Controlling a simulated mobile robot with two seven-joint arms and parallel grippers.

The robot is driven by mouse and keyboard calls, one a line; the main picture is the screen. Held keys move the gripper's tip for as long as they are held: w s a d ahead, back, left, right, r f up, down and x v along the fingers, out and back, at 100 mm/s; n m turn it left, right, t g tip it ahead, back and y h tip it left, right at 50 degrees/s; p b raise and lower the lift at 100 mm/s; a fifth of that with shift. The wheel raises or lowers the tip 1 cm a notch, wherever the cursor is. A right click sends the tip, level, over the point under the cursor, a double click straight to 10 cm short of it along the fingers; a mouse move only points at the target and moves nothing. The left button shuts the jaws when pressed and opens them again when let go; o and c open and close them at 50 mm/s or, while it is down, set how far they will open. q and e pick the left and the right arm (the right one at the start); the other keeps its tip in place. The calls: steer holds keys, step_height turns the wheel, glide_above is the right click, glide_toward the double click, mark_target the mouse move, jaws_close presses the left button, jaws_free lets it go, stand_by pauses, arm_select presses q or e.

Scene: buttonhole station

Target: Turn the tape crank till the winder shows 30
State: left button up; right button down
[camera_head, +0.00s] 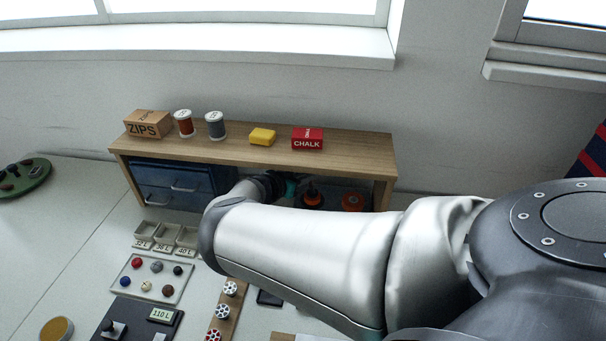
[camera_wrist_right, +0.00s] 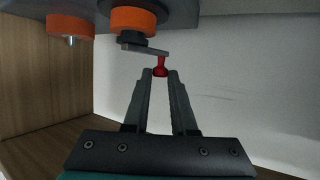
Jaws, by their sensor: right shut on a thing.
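In the right wrist view my right gripper (camera_wrist_right: 160,78) is shut on the small red knob (camera_wrist_right: 160,66) of the tape crank. The grey crank arm (camera_wrist_right: 146,50) runs from the knob to a dark hub beside an orange reel (camera_wrist_right: 133,20). A second orange reel (camera_wrist_right: 70,27) with a metal pin sits to its left. No winder reading is visible in either view. My left gripper is not in view.
The wooden shelf (camera_head: 225,143) stands over the winder, with a ZIPS box (camera_head: 148,124), two thread spools, a yellow block and a CHALK box (camera_head: 307,138) on top. Blue drawers (camera_head: 170,187) fill its left side. Button trays and a 110 L sign (camera_head: 160,315) lie in front.

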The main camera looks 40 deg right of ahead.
steer(key=shift+d+m+g+b, duration=0.3)
steer(key=shift+m+g+b, duration=0.35)
steer(key=shift+b, duration=0.3)
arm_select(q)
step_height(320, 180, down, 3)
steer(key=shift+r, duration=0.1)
arm_select(e)
steer(key=shift+r, duration=0.15)
steer(key=c, duration=0.7)
jaws_free()
steer(key=shift+c, duration=0.2)
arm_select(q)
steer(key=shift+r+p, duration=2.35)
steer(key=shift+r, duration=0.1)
arm_select(e)
steer(key=s+a+r, duration=0.1)
steer(key=a, duration=1.3)
steer(key=shift+a, duration=0.35)
